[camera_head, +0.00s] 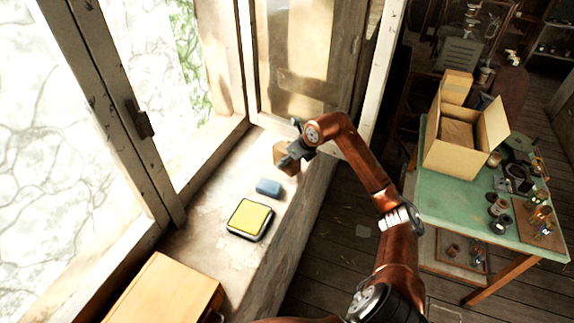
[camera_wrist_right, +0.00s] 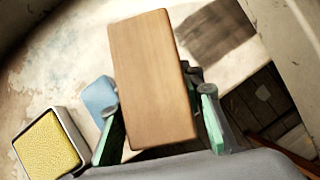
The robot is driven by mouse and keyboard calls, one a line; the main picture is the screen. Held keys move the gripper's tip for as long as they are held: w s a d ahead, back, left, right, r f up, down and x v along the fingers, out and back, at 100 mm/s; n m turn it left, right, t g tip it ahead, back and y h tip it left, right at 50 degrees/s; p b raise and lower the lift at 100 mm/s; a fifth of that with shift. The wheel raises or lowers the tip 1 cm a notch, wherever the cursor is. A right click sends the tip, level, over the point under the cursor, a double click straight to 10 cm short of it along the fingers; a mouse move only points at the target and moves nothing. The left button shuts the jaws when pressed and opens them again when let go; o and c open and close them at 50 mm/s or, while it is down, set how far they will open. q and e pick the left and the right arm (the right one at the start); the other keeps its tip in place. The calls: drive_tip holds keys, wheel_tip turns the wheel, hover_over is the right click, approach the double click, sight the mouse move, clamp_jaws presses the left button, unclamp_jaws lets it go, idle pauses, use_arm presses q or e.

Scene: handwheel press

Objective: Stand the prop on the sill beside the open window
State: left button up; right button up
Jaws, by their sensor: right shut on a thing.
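The prop is a plain wooden block (camera_wrist_right: 152,75), held between the green-padded fingers of my right gripper (camera_wrist_right: 160,128) in the right wrist view. In the head view the block (camera_head: 283,155) shows at the far part of the sill, partly hidden by my right gripper (camera_head: 291,155). I cannot tell whether its base touches the sill. A dark shadow lies on the sill beside it in the wrist view. The pale sill (camera_head: 205,215) runs along the window. The open window sash (camera_head: 305,60) stands just beyond the block. My left gripper is not in view.
On the sill are a blue block (camera_head: 268,187) and a yellow pad in a dark-edged tray (camera_head: 250,219), both nearer than the prop. A wooden box (camera_head: 165,290) stands at the near end. A green table (camera_head: 450,205) with a cardboard box (camera_head: 455,150) is at right.

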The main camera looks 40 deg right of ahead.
drive_tip(key=shift+s+d, duration=0.2)
drive_tip(key=shift+s, duration=0.1)
drive_tip(key=shift+s+d+f, duration=0.15)
drive_tip(key=shift+s, duration=0.1)
drive_tip(key=p+x, duration=0.1)
drive_tip(key=x, duration=0.2)
drive_tip(key=shift+s+f+p, duration=0.15)
drive_tip(key=shift+f+p, duration=0.25)
drive_tip(key=shift+f, duration=0.05)
drive_tip(key=shift+d+f, duration=0.15)
drive_tip(key=shift+f, duration=0.1)
drive_tip(key=shift+s+r, duration=0.15)
drive_tip(key=shift+s, duration=0.25)
drive_tip(key=shift+w, duration=0.1)
drive_tip(key=o, duration=0.9)
drive_tip(key=shift+w+f, duration=0.1)
drive_tip(key=shift+f, duration=0.15)
drive_tip(key=o, duration=0.5)
drive_tip(key=shift+r, duration=0.25)
use_arm(q)
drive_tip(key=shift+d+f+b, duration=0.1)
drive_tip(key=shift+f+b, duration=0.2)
drive_tip(key=shift+b, duration=1)
use_arm(e)
drive_tip(key=shift+v, duration=5.95)
